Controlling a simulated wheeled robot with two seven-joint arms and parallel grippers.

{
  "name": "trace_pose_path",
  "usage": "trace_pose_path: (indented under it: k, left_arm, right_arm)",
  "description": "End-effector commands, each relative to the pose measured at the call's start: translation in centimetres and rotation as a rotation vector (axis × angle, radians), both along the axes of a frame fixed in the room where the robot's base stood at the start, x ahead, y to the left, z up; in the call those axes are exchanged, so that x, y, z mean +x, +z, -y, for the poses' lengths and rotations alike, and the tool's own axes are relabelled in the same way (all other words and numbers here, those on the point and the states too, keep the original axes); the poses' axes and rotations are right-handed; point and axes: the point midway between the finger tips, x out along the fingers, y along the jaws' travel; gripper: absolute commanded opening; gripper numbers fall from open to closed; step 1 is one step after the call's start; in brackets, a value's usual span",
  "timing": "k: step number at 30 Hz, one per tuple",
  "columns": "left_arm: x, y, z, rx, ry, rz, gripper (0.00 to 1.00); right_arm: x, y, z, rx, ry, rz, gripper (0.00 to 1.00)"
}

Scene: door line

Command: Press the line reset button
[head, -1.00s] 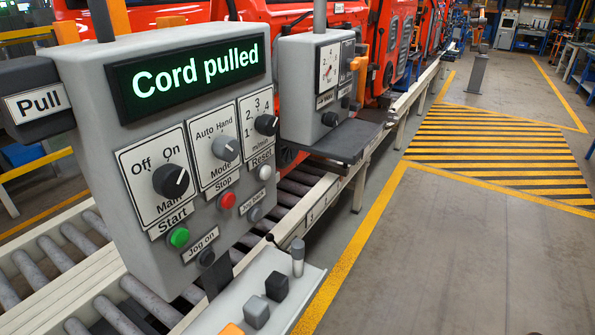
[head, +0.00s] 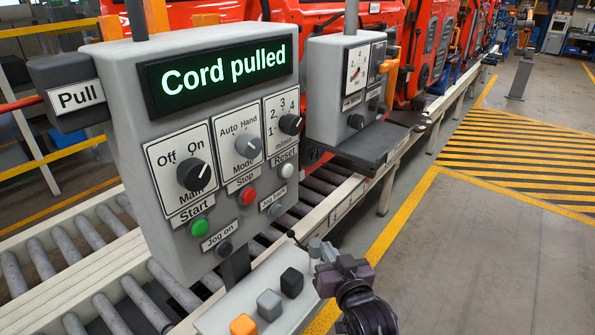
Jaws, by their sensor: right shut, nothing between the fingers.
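The grey control panel (head: 130,150) fills the left half of the head view. Its display (head: 222,78) reads "Cord pulled" in green letters. The reset button (head: 287,170) is a small white round button at the panel's right, just under the label "Reset". Nothing covers it. My right gripper (head: 328,262) is at the lower middle, shut and empty. In the picture it is below and right of the reset button, clearly apart from it. It overlaps the right end of the low shelf. My left gripper is not in view.
A red stop button (head: 248,196), green start button (head: 199,228) and dark knobs sit close by on the panel. The pull box (head: 65,92) is at its left. Below, a shelf carries orange, grey and black blocks (head: 291,282). A second grey box (head: 338,95) stands behind.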

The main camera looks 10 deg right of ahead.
Motion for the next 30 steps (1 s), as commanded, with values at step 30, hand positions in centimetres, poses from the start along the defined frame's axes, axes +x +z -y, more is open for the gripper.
trace_pose_path:
  k: [30]
  left_arm:
    - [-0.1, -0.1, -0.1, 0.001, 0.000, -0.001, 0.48]
  right_arm:
    - [2.0, 13.3, 0.6, 0.113, -0.021, 0.620, 0.00]
